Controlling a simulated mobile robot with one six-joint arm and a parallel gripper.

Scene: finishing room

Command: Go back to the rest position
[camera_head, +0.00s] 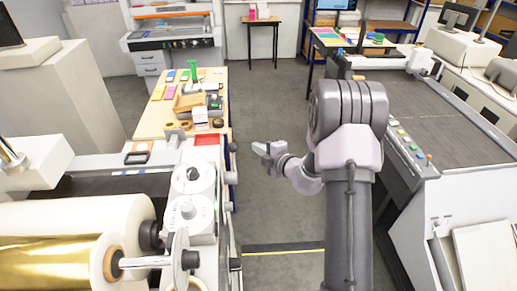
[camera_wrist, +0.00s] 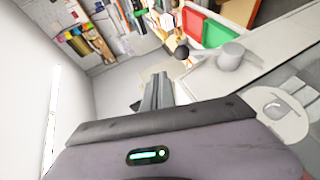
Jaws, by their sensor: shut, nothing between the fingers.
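My gripper (camera_head: 264,151) hangs over the aisle floor in the head view, left of my arm's upright link. Its fingers point left, toward the machine with the white rolls, and are apart from it. The fingers are closed together with nothing held. In the wrist view my gripper (camera_wrist: 155,82) shows as grey fingers held together, with the floor and a machine edge beyond.
A machine with a gold foil roll (camera_head: 50,262) stands at the left. A wooden table (camera_head: 155,117) with small items is beyond it. A flatbed machine (camera_head: 455,120) stands at the right. The aisle floor (camera_head: 265,95) between them is clear.

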